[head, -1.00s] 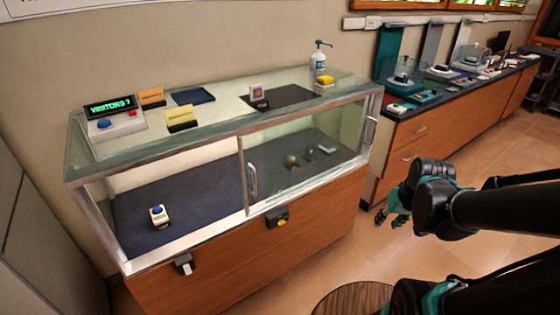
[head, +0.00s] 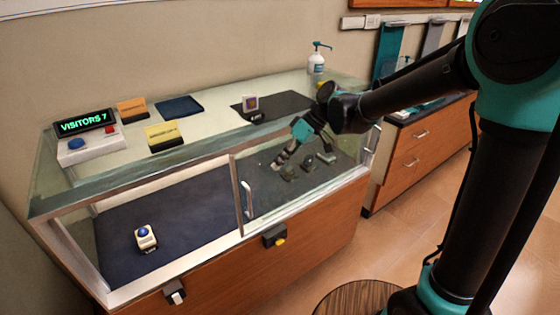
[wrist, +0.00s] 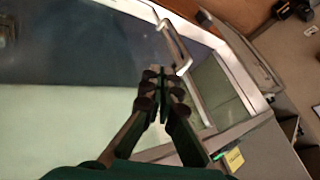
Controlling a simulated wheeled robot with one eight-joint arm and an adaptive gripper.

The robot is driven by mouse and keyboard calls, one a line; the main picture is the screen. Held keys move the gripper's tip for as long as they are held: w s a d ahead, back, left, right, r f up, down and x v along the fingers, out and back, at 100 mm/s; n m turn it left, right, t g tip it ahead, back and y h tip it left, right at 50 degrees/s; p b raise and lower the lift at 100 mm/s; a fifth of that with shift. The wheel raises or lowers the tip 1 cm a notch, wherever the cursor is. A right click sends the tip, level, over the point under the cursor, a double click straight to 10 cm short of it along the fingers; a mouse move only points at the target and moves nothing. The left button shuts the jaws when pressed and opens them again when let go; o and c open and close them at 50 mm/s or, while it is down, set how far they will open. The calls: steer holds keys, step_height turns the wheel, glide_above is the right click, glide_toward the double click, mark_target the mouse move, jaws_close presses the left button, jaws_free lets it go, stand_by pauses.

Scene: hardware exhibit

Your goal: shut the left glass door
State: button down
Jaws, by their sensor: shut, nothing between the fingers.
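The glass display case stands ahead of me. The left half of its front looks open, showing the dark blue floor inside. The left glass door (head: 239,192) appears slid to the right, its edge post near the middle of the front. Its upright metal handle (head: 248,199) stands just right of that post. My gripper (head: 279,161) is shut and empty, up and right of this handle, pointing down and left before the right-hand glass. In the wrist view, my closed fingertips (wrist: 160,70) are just short of the handle (wrist: 175,45). I cannot tell how far they are apart in depth.
A white device with a blue button (head: 145,238) sits inside the left half. Small exhibits (head: 308,162) lie behind the right glass. The visitor counter (head: 86,135), cards and a pump bottle (head: 316,62) stand on top. Lock boxes (head: 275,237) project from the wooden front.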

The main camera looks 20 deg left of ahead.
mark_target(256, 184)
steer(key=shift+s+a+f, duration=2.65)
steer(key=shift+s, duration=0.1)
steer(key=shift+s+a, duration=0.25)
steer(key=s+a, duration=1.4)
steer(key=s, duration=0.3)
steer(key=s+a, duration=1.3)
steer(key=s, duration=0.5)
steer(key=shift+s+a, duration=0.25)
steer(key=shift+a, duration=0.1)
